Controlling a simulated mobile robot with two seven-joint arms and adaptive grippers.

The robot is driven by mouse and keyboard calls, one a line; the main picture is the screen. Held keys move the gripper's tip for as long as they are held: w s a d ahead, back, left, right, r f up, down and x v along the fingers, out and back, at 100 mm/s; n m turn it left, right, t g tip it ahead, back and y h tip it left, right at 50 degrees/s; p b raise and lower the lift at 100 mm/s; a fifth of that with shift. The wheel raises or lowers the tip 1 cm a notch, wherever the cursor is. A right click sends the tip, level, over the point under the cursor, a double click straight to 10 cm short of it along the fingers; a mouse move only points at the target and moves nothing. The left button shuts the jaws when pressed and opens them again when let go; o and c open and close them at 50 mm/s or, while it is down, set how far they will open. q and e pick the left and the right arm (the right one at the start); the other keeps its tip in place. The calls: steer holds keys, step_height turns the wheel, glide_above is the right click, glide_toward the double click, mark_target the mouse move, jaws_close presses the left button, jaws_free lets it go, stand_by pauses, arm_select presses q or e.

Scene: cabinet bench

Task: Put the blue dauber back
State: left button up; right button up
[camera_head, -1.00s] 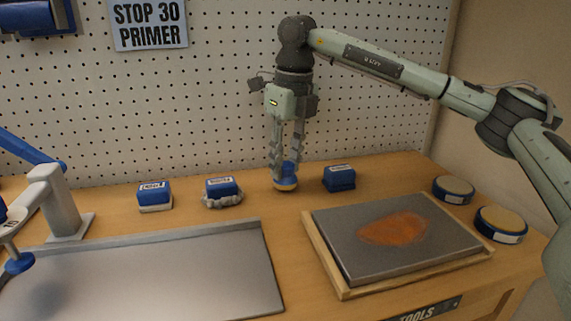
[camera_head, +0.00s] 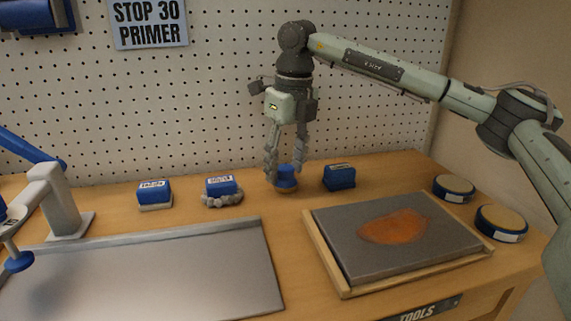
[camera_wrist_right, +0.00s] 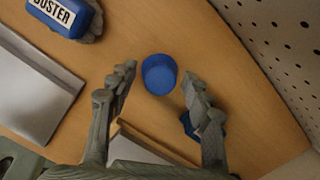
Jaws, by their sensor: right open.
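The blue dauber (camera_head: 287,180) stands upright on the wooden bench near the pegboard, with a tan pad at its bottom. In the right wrist view its round blue top (camera_wrist_right: 159,76) shows between my fingers. My right gripper (camera_head: 286,170) points down over it, with one finger on each side. The fingers are spread, and in the wrist view a gap shows on both sides of the dauber. My left gripper is not in view.
Blue labelled blocks stand left of the dauber (camera_head: 222,186), (camera_head: 154,193) and right of it (camera_head: 339,177). A grey slab (camera_head: 355,265) with an orange patch lies in a wooden frame. Two round tins (camera_head: 454,187), (camera_head: 501,222) sit right. A metal sheet (camera_head: 170,280) lies front left.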

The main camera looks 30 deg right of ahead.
mark_target(287, 169)
steer(key=shift+r, duration=0.35)
steer(key=r, duration=0.5)
steer(key=shift+s, duration=0.25)
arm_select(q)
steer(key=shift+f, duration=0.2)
arm_select(e)
step_height(287, 169, up, 6)
steer(key=shift+s+d+r, duration=0.15)
steer(key=shift+s+r, duration=0.05)
steer(key=shift+s, duration=0.2)
